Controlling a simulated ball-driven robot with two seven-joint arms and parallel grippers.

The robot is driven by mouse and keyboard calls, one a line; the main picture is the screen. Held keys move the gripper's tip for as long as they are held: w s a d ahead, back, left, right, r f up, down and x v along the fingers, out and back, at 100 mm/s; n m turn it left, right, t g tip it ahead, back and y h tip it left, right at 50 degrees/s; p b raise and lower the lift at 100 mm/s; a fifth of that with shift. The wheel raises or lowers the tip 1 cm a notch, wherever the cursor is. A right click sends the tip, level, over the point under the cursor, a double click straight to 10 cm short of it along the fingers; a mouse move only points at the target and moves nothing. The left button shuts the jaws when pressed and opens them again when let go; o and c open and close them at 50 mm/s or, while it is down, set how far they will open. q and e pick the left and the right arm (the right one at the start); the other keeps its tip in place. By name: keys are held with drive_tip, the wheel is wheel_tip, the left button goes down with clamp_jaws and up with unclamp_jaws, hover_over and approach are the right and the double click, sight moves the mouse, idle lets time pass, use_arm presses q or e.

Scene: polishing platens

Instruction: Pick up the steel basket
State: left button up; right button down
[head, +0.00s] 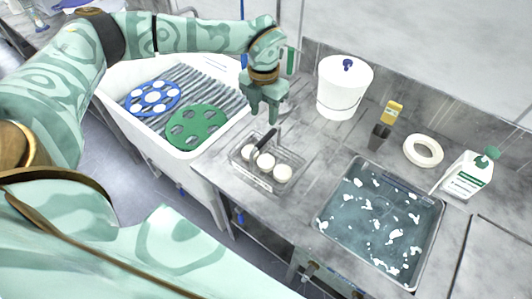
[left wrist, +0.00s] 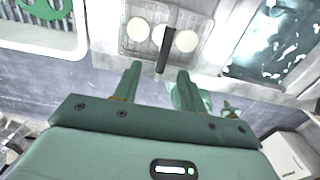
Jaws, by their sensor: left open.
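The steel basket (head: 251,177) sits on the grey steel counter, just right of the white sink. It is a shallow wire basket holding 3 round white pieces, with a black handle (head: 267,137) rising at its far side. My left gripper (head: 264,118) is above the counter at the basket's far side, fingers pointing down and empty. In the left wrist view the basket (left wrist: 143,48) lies beyond my left fingertips (left wrist: 160,68), which are spread apart. The black handle (left wrist: 166,50) points toward the gap between them. My right gripper is not in view.
A white sink (head: 194,163) holds a blue and a green perforated disc on ribs. A white lidded bucket (head: 343,88) stands behind the basket to the right.

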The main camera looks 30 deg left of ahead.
sight(266, 136)
use_arm(q)
wheel_tip(266, 136, down, 7)
drive_tip(key=shift+r, duration=0.2)
drive_tip(key=f, duration=0.3)
drive_tip(key=f+b, duration=0.1)
drive_tip(key=f, duration=0.1)
drive_tip(key=shift+s+d+f, duration=0.1)
drive_tip(key=shift+d+f, duration=0.15)
drive_tip(key=shift+d, duration=0.15)
clamp_jaws()
drive_tip(key=shift+r, duration=0.1)
idle(0.7)
